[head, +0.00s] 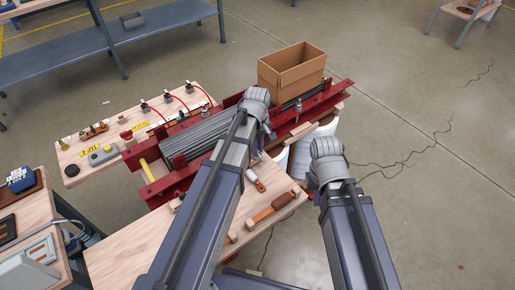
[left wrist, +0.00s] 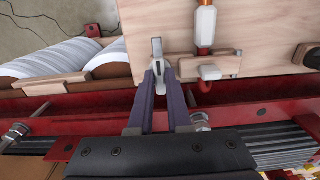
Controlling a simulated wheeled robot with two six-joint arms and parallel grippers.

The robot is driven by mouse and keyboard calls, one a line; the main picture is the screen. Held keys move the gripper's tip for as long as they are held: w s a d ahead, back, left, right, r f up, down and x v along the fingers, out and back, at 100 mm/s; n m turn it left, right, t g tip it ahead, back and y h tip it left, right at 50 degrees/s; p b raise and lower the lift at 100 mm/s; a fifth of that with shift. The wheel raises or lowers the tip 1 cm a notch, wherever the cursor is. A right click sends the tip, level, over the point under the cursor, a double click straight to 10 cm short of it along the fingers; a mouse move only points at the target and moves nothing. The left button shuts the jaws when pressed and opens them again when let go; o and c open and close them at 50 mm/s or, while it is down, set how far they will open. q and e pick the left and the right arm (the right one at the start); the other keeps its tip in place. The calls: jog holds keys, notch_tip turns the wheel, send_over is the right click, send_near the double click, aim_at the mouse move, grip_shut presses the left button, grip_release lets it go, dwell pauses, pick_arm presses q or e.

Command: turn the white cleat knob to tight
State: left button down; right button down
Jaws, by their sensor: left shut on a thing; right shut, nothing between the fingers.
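In the left wrist view my left gripper (left wrist: 160,72) is shut on a small pale, narrow piece, which looks like the white cleat knob (left wrist: 157,48). It stands up between the fingertips near the edge of the wooden board (left wrist: 180,15). A wooden cleat (left wrist: 225,65) with a pale plate lies just right of the fingertips. In the head view my left arm covers the knob and the left gripper's fingers. My right arm hangs at the right, and its fingers do not show.
Red rails (head: 160,190) hold a stack of dark strips (head: 195,138). A cardboard box (head: 291,70) stands at the far end. White rolls (left wrist: 60,60) are beside the board.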

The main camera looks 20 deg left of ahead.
pick_arm(q)
jog(key=shift+m, duration=0.3)
jog(key=m, duration=0.3)
jog(key=shift+m, duration=0.4)
jog(key=m, duration=0.4)
jog(key=shift+m, duration=0.3)
jog(key=m, duration=0.8)
jog(key=shift+m, duration=0.6)
jog(key=c, duration=0.9)
grip_release()
jog(key=shift+o, duration=0.2)
